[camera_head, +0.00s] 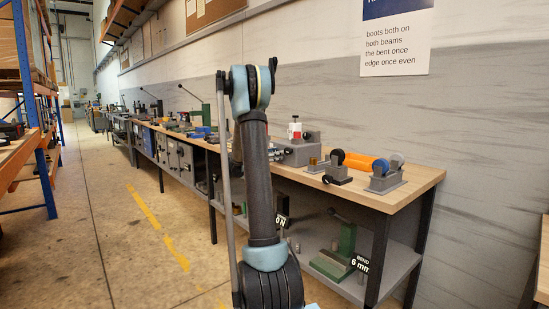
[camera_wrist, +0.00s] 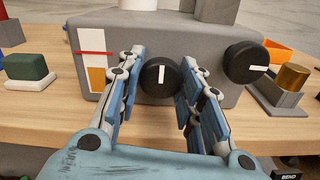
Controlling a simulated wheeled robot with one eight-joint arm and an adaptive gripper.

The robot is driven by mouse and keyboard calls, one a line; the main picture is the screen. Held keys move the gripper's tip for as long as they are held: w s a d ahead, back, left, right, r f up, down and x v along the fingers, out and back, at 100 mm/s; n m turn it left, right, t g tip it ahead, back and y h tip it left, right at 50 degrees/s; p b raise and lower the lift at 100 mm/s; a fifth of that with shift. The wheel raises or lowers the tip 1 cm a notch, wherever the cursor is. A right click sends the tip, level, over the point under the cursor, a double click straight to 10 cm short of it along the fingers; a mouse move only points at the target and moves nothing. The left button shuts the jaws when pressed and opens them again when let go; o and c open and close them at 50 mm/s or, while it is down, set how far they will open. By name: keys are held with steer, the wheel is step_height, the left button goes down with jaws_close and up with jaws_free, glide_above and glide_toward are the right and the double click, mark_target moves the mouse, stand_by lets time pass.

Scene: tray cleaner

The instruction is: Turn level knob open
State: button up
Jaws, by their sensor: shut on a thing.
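A grey machine box (camera_wrist: 200,35) stands on the wooden bench top and has two black round knobs on its front. The middle knob (camera_wrist: 160,77) has an upright white mark. No label shows which one is the level knob. My gripper (camera_wrist: 160,80) has its blue-padded fingers on both sides of the middle knob, shut on it. At the box's left is a white and orange window (camera_wrist: 95,72) crossed by a red line.
A brass cylinder in a grey holder (camera_wrist: 290,80) stands to the right. In the head view, an orange roller (camera_head: 362,163) lies farther right on the bench (camera_head: 420,181).

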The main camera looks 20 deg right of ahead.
steer(key=m, duration=0.4)
steer(key=shift+w+m, duration=0.1)
steer(key=shift+m, duration=0.2)
steer(key=m, duration=0.4)
steer(key=shift+m, duration=0.3)
steer(key=m, duration=0.4)
steer(key=shift+m, duration=2.1)
steer(key=o, duration=1.1)
